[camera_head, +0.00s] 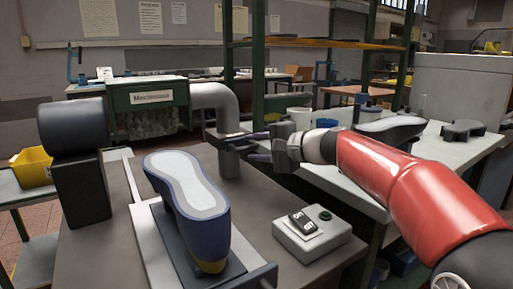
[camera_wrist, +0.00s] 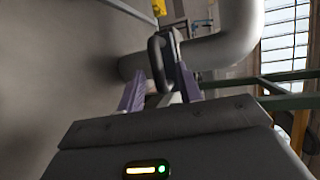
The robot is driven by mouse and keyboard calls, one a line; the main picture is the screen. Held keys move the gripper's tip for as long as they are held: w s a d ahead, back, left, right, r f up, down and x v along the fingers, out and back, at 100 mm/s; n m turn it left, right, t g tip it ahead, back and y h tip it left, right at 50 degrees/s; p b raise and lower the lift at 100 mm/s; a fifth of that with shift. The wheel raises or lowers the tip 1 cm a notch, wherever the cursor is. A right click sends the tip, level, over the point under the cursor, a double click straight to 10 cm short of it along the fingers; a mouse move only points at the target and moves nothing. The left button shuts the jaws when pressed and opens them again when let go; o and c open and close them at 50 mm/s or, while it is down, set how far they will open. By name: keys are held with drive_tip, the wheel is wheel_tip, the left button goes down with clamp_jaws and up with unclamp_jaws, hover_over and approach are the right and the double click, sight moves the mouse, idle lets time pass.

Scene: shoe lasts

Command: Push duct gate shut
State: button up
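The duct is a grey bent pipe (camera_head: 213,97) that runs out of a green box and turns down to the bench. Near its lower part, by the gripper, is the gate area, small and partly covered in the head view. In the wrist view a dark loop handle (camera_wrist: 156,62) stands in front of the grey pipe (camera_wrist: 225,48), with a dark plate beside it. My gripper (camera_head: 246,147) is at the pipe's right side. Its purple fingers (camera_wrist: 158,88) are apart, with the handle ahead and between them. I cannot tell whether they touch it, nor how far the gate is open.
A blue shoe last (camera_head: 187,190) lies on a stand on the near bench. A switch box (camera_head: 311,234) is right of it, and a dark motor-like block (camera_head: 75,150) left. A green shelf post (camera_head: 258,60) rises behind the gripper. A white-topped table (camera_head: 345,185) lies under my arm.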

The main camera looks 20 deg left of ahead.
drive_tip(key=b+v, duration=0.1)
drive_tip(key=v, duration=0.6)
drive_tip(key=shift+d, duration=0.3)
